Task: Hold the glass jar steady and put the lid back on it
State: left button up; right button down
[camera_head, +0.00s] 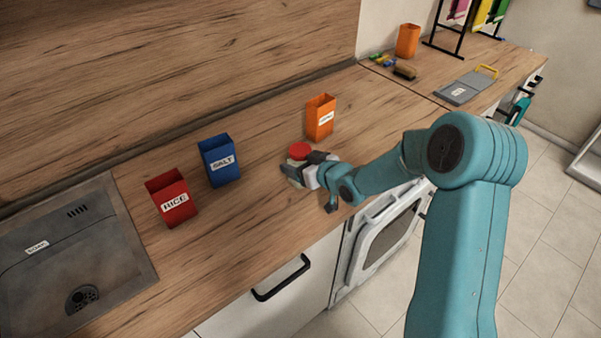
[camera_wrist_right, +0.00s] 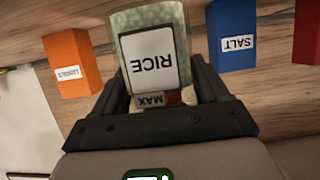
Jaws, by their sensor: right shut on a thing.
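The glass jar (camera_wrist_right: 144,20) fills the middle of the right wrist view. It has pale, grainy contents, a white RICE label and a smaller MAX label, both upside down there. My right gripper (camera_wrist_right: 152,88) is shut on the jar, one finger on each side. In the head view the gripper (camera_head: 300,175) hides most of the jar. A round red lid (camera_head: 299,150) shows just above and behind the gripper, at the jar's top; I cannot tell whether it is seated. A little red also shows beside the MAX label. My left gripper is out of view.
A blue SALT box (camera_head: 219,160) and a red RICE box (camera_head: 171,198) stand left of the jar. An orange box (camera_head: 320,118) stands behind it to the right. A sink (camera_head: 120,225) is at far left. The counter's front edge is close to the gripper.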

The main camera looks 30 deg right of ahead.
notch_tip(320, 180, down, 4)
jog(key=shift+r, duration=0.15)
dwell(0.3)
jog(key=shift+s, duration=0.1)
